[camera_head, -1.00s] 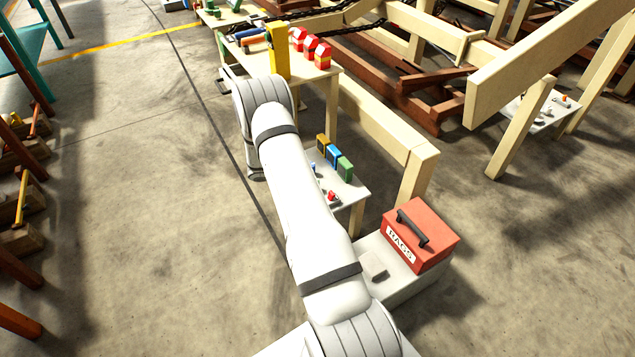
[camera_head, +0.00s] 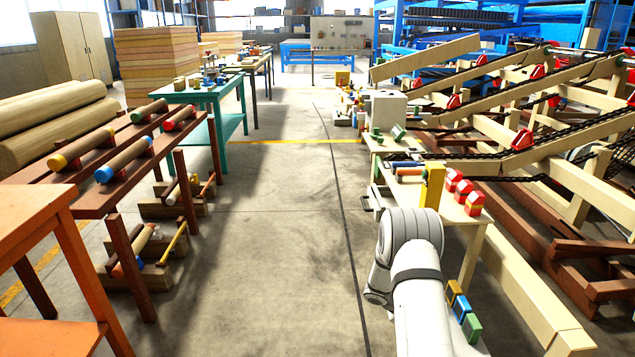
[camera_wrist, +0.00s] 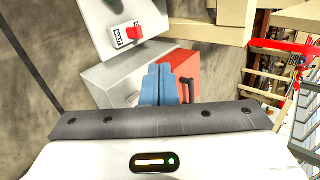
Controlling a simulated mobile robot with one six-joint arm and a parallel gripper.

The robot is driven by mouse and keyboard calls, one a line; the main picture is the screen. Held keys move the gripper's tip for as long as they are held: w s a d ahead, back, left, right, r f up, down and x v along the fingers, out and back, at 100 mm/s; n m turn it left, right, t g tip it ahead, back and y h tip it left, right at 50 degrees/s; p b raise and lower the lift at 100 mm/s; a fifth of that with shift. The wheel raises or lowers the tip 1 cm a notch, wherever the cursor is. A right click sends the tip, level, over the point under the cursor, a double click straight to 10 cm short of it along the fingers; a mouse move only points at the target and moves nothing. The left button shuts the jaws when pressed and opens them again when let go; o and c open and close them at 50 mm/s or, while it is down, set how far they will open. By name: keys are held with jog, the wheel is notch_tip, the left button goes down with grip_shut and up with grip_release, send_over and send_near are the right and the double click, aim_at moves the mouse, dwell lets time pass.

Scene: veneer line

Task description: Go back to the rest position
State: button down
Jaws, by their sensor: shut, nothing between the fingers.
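My gripper (camera_wrist: 161,84) shows in the wrist view as two blue fingers, shut together with nothing between them. It points down over a red box (camera_wrist: 186,65) with a dark handle and a grey box (camera_wrist: 112,76); the gap to them cannot be told. In the head view, my white arm rises at the lower right and bends beside a wooden table (camera_head: 447,207). My gripper is not visible there.
The wrist view shows a red switch (camera_wrist: 133,33) on a pale surface. In the head view, wooden frames with chains stand right, and racks with rollers (camera_head: 125,160) stand left. The grey floor (camera_head: 270,250) between is clear.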

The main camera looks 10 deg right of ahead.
jog(key=s+a+r+m+y+p, duration=0.1)
jog(key=s+a+r+m+p, duration=0.3)
jog(key=r, duration=0.6)
jog(key=s+a+r+m+y+p, duration=0.1)
jog(key=s+a+r+m+p, duration=0.1)
jog(key=r+m, duration=0.65)
jog(key=s+a+r+m+y+p, duration=0.1)
jog(key=s+a+r+m+p, duration=0.2)
jog(key=r, duration=0.9)
jog(key=s+a+r+m+t+y+p, duration=0.1)
jog(key=s+a+r+m+y+p, duration=0.2)
jog(key=s+a+r+m, duration=0.4)
jog(key=s+a+r+m+t+y+p, duration=0.2)
jog(key=s+a+r+m+p, duration=0.4)
jog(key=s+r+m, duration=0.5)
notch_tip(320, 180, up, 2)
jog(key=shift+s+a+r+m+y, duration=0.1)
jog(key=shift+s+a+m+y, duration=0.25)
jog(key=shift+s+a+y, duration=0.6)
